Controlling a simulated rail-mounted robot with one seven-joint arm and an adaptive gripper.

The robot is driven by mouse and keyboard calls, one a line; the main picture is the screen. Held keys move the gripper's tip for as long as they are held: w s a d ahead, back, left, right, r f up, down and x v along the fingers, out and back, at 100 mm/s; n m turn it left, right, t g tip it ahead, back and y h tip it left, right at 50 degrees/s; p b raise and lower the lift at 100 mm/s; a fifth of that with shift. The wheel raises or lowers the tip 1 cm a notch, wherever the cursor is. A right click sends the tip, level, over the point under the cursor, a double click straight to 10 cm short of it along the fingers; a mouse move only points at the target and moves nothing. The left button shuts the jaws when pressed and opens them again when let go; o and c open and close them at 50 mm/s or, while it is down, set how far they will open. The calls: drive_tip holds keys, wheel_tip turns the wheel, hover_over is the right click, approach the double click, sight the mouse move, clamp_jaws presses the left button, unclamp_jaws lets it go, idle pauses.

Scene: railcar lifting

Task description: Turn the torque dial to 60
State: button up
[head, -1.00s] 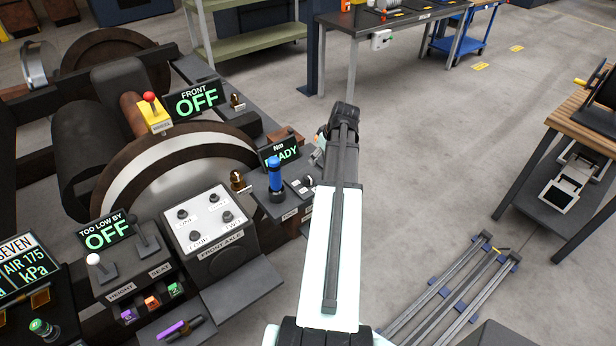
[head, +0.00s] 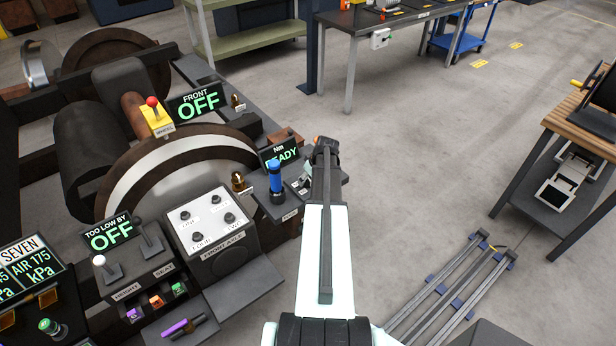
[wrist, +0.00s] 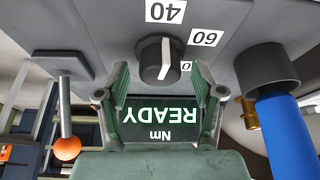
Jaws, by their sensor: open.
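The torque dial (wrist: 158,58) is a dark round knob with a white mark, on a grey panel in the wrist view. Labels 40 (wrist: 165,10) and 60 (wrist: 205,38) stand around it, and another label ending in 0 (wrist: 186,66) is partly hidden. I cannot tell exactly which label the white mark faces. My gripper (wrist: 160,76) is open, with one green finger to each side of the dial and nothing between the tips. The Nm READY display (wrist: 165,122) shows between the fingers. In the head view my arm hides the dial, and the display (head: 280,153) stands left of it.
A blue-handled tool (head: 276,178) stands in a holder close to the dial, and also shows in the wrist view (wrist: 288,135). An orange-tipped lever (wrist: 66,145) is on the other side. A white button box (head: 211,221) is to the left.

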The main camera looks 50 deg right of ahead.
drive_tip(key=shift+w+f, duration=0.1)
drive_tip(key=shift+f, duration=0.25)
drive_tip(key=c, duration=1.1)
